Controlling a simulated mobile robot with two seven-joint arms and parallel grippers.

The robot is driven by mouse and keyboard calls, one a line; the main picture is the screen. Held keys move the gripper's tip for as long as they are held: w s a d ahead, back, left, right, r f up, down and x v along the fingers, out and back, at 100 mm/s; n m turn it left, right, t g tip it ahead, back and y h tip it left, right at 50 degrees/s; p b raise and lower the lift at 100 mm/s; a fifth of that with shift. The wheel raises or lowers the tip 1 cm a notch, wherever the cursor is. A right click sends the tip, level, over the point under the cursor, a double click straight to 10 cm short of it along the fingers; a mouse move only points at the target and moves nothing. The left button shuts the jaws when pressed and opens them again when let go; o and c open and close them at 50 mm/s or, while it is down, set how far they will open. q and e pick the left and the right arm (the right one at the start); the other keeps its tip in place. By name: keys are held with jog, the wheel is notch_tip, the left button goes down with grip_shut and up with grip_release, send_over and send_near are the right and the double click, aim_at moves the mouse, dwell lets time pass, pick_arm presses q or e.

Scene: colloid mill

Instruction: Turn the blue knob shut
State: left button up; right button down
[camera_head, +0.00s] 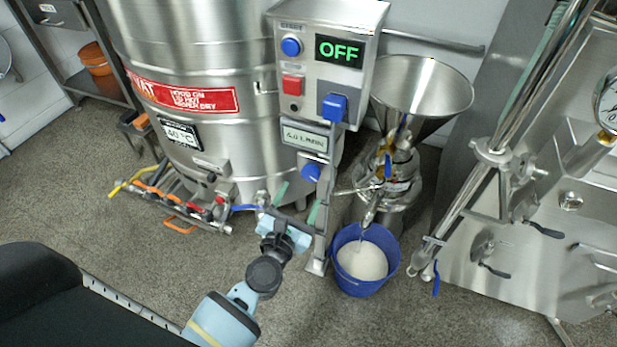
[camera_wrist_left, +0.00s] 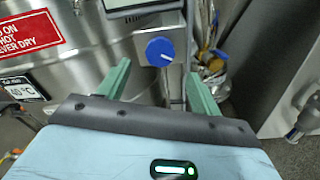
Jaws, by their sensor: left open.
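The blue knob (camera_head: 310,172) sits on the steel post below the control box and its label plate. In the left wrist view the round blue knob (camera_wrist_left: 159,52) has a pale mark on its face. My left gripper (camera_head: 297,202) is open, its two green fingers pointing up toward the knob from just below. In the left wrist view the gripper (camera_wrist_left: 157,72) has its fingers apart, with the knob ahead between them. No contact with the knob shows, and nothing is between the fingers. My right gripper is not in view.
The control box (camera_head: 328,65) has a blue button, a red button, a blue switch and a green "OFF" display. A steel tank (camera_head: 200,50) stands behind. The funnel mill (camera_head: 422,90) is at right, above a blue bucket (camera_head: 340,282) of white material.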

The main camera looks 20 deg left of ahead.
aim_at(309, 177)
pick_arm(q)
jog(key=w, duration=0.5)
jog(key=shift+w, duration=0.1)
jog(key=shift+w+b, duration=0.3)
jog(key=shift+w, duration=0.45)
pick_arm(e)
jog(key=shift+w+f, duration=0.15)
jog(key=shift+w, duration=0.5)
pick_arm(q)
jog(key=c, duration=1)
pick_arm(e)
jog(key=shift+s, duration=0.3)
